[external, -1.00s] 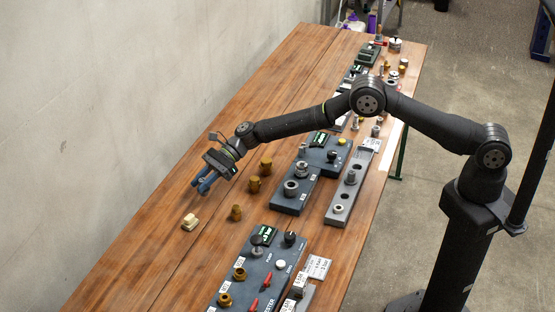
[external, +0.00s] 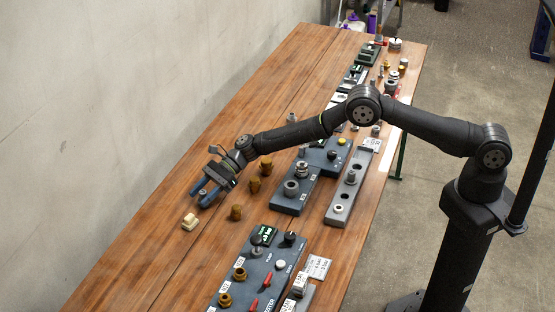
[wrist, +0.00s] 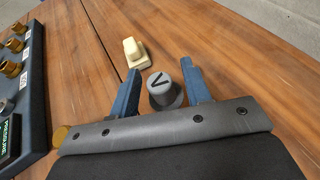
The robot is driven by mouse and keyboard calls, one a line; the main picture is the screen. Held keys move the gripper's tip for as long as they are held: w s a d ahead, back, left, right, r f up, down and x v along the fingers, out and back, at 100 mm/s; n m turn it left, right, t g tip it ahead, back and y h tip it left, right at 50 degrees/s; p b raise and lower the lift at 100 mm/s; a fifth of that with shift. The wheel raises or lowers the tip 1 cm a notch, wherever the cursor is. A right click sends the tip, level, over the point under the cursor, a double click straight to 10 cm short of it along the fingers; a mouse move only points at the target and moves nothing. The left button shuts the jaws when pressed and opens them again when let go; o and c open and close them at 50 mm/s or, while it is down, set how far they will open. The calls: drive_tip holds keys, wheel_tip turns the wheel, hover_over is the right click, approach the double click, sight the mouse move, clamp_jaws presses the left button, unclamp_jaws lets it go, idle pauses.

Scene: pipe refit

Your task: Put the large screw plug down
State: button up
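The large screw plug (wrist: 164,92) is a grey round piece with a dark slotted mark on its top. In the wrist view it sits between my fingers and appears to stand on the wooden table, though its underside is hidden. My gripper (external: 202,197) is low over the table at the left, with its two blue fingers spread. In the wrist view my gripper (wrist: 161,92) shows a gap beside the plug on the left; the right finger is very close to it. The plug cannot be made out in the external view.
A cream block (external: 190,222) lies just beyond the fingers. Brass fittings (external: 236,212) stand to the right of my gripper. A dark tester panel (external: 258,268) is at the front, and a grey fixture block (external: 296,190) is farther right. Bare wood (external: 140,255) lies at the left.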

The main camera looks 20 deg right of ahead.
sight(203, 192)
drive_tip(key=shift+r, duration=0.15)
drive_tip(key=v, duration=1.2)
drive_tip(key=x, duration=1.2)
drive_tip(key=shift+f, duration=0.2)
wheel_tip(203, 192, up, 2)
drive_tip(key=shift+r, duration=0.85)
drive_tip(key=shift+f, duration=0.1)
